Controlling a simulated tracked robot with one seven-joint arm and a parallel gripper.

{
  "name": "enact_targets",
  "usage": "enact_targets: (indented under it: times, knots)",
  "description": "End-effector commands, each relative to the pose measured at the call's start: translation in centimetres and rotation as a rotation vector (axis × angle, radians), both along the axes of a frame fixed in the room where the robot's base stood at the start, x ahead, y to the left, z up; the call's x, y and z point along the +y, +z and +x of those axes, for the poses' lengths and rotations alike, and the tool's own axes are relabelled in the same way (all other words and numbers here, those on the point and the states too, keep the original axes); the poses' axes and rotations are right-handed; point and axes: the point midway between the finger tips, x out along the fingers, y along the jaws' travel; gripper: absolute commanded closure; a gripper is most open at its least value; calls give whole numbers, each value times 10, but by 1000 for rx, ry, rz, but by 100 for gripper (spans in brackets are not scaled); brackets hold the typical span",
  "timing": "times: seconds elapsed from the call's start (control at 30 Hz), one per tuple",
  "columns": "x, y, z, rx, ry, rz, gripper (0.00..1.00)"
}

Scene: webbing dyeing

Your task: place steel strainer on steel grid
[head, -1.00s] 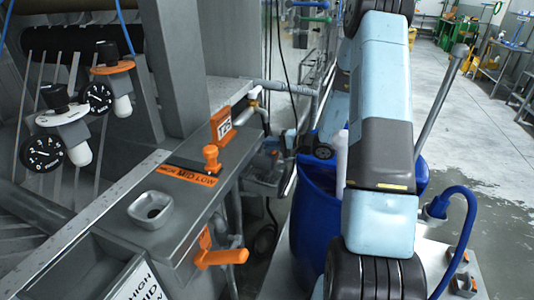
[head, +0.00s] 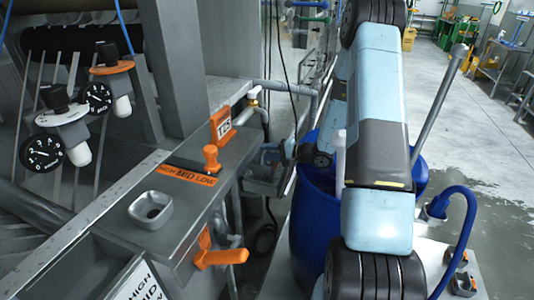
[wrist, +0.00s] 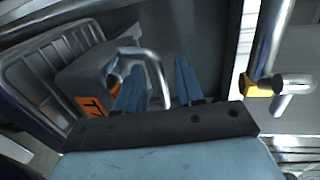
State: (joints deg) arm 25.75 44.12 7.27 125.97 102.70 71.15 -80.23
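In the wrist view my gripper (wrist: 158,88) has two blue fingers spread apart. A bent steel handle (wrist: 153,62) shows between and beyond them; I cannot tell whether either finger touches it. A grey box-like body with an orange label (wrist: 92,104) is left of the fingers. A ribbed steel rack or basket (wrist: 35,80) lies farther left. I cannot tell for sure which of these is the strainer and which is the grid. In the head view my gripper (head: 272,154) is small, over a grey tray-like piece (head: 262,187) beside the machine.
A blue barrel (head: 312,225) stands under my arm. The machine's grey ledge has an orange T25 tag (head: 221,124) and an orange lever (head: 220,257). A steel pipe with a yellow collar (wrist: 258,88) is at right in the wrist view. Open floor (head: 465,130) lies at right.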

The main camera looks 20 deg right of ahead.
Motion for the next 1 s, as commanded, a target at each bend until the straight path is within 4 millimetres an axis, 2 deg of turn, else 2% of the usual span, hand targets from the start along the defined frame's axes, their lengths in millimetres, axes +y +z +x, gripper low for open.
enact_targets:
  times: [0.27, 0.7, 1.0]
  knots:
    - [-5, 2, -3, 0, -1, 0, 63]
    - [-66, 17, -47, 1, -3, -1, 63]
    - [-92, 24, -67, 0, -1, 0, 63]
